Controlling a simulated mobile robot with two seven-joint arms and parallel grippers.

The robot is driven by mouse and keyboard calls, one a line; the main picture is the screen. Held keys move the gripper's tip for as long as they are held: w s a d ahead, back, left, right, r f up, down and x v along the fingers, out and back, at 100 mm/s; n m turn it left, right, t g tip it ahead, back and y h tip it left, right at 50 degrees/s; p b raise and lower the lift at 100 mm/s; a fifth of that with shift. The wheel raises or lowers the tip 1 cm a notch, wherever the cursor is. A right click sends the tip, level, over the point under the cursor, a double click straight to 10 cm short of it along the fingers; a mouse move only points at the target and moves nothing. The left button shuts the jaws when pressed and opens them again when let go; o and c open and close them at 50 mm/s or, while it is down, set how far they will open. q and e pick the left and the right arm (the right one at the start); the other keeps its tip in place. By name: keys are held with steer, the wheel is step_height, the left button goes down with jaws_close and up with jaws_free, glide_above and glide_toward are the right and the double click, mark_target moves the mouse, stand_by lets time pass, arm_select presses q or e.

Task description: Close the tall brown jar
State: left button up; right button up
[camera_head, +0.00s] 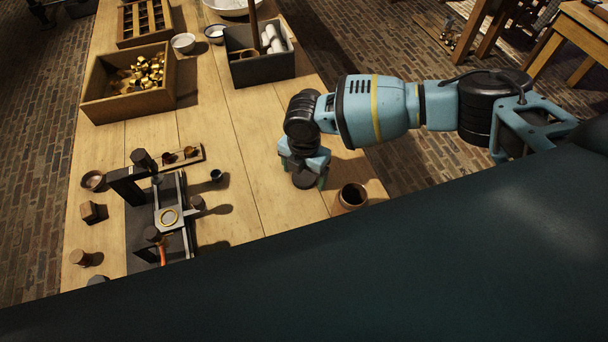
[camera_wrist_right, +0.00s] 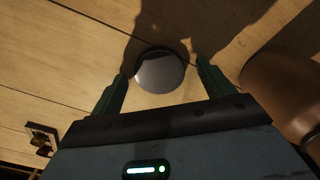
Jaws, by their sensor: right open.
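The tall brown jar (camera_head: 349,199) stands upright on the wooden table at the right, with its round mouth open and dark inside. Its brown side also shows at the right edge of the wrist view (camera_wrist_right: 283,88). A round grey disc, which looks like a lid (camera_wrist_right: 160,73), lies below my right gripper (camera_wrist_right: 161,82). The two green fingers are apart, one towards each side of the disc; I cannot tell whether they touch it. In the head view my right gripper (camera_head: 305,178) points down, just left of the jar. My left gripper is not in view.
A dark press-like fixture (camera_head: 169,216) with small cups and blocks around it stands on the left. A wooden box of brass pieces (camera_head: 128,101) and a dark box (camera_head: 262,72) with white rolls stand farther back. The table between the fixture and gripper is mostly clear.

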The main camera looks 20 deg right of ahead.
mark_target(304, 176)
steer(key=c, duration=1)
step_height(304, 176, up, 10)
steer(key=shift+r, duration=0.1)
steer(key=shift+c, duration=0.2)
